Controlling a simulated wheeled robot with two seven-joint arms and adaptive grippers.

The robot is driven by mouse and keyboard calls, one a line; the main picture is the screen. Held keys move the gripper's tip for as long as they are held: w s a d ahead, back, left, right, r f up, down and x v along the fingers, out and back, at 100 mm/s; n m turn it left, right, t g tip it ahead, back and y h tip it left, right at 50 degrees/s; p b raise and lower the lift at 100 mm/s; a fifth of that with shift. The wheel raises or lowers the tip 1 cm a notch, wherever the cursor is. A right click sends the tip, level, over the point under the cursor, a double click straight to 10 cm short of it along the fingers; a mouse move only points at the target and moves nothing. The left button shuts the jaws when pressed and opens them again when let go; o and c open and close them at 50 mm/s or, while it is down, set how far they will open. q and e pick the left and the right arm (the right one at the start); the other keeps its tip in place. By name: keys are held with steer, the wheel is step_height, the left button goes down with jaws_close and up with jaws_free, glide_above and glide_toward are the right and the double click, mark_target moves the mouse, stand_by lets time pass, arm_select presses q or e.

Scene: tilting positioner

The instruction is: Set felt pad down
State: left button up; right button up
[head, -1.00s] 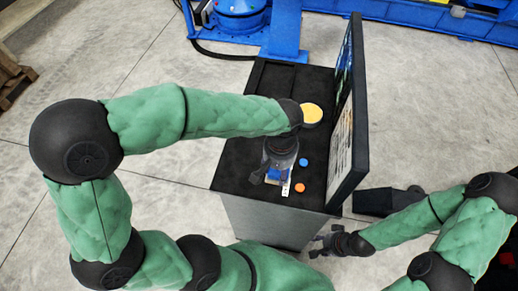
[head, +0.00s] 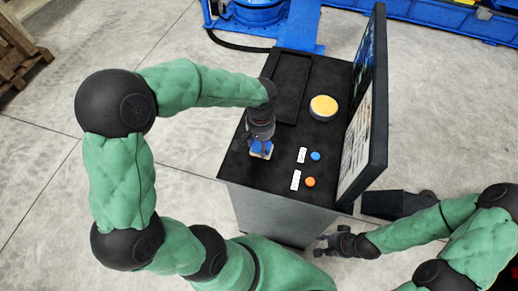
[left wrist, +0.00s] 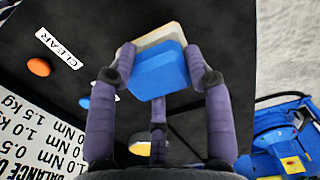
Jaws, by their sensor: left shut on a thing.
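The felt pad (head: 261,153), blue with a pale cream layer, is over the front left part of the black console top. It also shows in the left wrist view (left wrist: 160,72), with its pale layer on the side away from me. My left gripper (head: 260,143) is shut on the pad, its fingers around the sides of the blue part. I cannot tell whether the pad touches the console top. My right gripper (head: 331,245) is empty, low beside the console's front right, its small fingers looking apart.
The black console top (head: 240,165) has a shallow recess (head: 291,90) at the back. A yellow round button (head: 323,107), a blue button (head: 316,156) and an orange button (head: 310,182) with white labels lie to the right. An upright panel (head: 366,115) borders the right edge.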

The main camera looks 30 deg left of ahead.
mark_target(259, 147)
arm_select(q)
steer(key=shift+a+f, duration=0.2)
steer(key=shift+f, duration=0.1)
steer(key=shift+w+a+f+b, duration=0.15)
steer(key=shift+f+b, duration=0.4)
steer(key=shift+f, duration=1.1)
steer(key=shift+f, duration=0.2)
steer(key=o, duration=1)
steer(key=shift+r, duration=0.1)
steer(key=shift+r, duration=0.5)
step_height(259, 147, up, 11)
steer(key=p, duration=0.3)
steer(key=shift+r, duration=0.15)
